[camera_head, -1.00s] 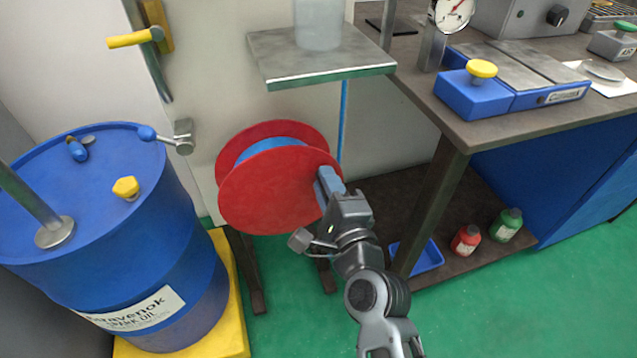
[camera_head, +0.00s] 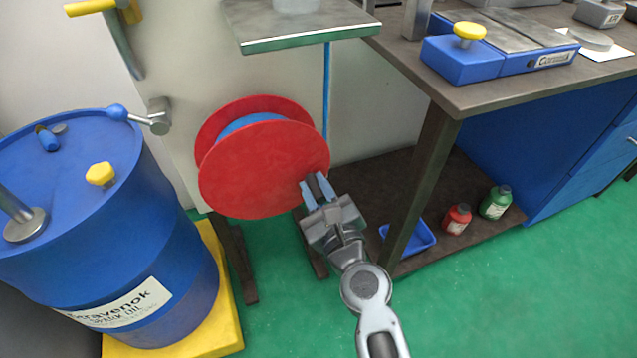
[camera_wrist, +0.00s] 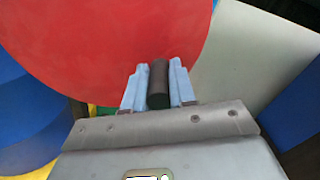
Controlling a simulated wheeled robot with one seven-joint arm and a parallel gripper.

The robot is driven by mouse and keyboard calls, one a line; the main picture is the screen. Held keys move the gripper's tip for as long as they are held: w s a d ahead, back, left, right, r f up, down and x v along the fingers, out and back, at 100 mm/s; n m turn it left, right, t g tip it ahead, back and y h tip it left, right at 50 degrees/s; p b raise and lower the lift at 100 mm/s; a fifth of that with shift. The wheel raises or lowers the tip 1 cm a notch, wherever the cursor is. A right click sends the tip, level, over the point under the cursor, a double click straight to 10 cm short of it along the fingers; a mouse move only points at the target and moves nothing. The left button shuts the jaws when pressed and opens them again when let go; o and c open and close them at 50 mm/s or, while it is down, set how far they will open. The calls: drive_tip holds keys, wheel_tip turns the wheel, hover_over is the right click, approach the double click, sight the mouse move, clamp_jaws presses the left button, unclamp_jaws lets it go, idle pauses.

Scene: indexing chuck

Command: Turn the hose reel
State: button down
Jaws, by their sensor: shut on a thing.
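The hose reel (camera_head: 255,165) has two red flanges with a blue hose wound between them, and stands on dark legs. A dark cylindrical handle (camera_wrist: 158,84) sticks out from the front flange near its rim, at the lower right in the head view. My gripper (camera_head: 317,188) is shut on this handle, with a light blue finger on each side of it in the wrist view. The handle's far end meets the red face. In the head view the handle is mostly hidden between the fingers.
A blue oil drum (camera_head: 150,240) stands on a yellow base (camera_head: 225,330) to the left. A workbench (camera_head: 480,98) is to the right, its leg (camera_head: 428,180) close to my arm. A small metal shelf (camera_head: 300,30) is above the reel. Green floor is clear in front.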

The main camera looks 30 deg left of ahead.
drive_tip(key=shift+s+a+f+m, duration=0.1)
drive_tip(key=shift+s+f+m, duration=0.05)
drive_tip(key=shift+f+m, duration=0.3)
drive_tip(key=shift+s+a+f+m, duration=0.15)
drive_tip(key=shift+f+m, duration=0.2)
drive_tip(key=shift+m, duration=0.2)
drive_tip(key=shift+d, duration=0.1)
drive_tip(key=c, duration=0.9)
unclamp_jaws()
drive_tip(key=shift+r, duration=0.1)
drive_tip(key=shift+v, duration=3.85)
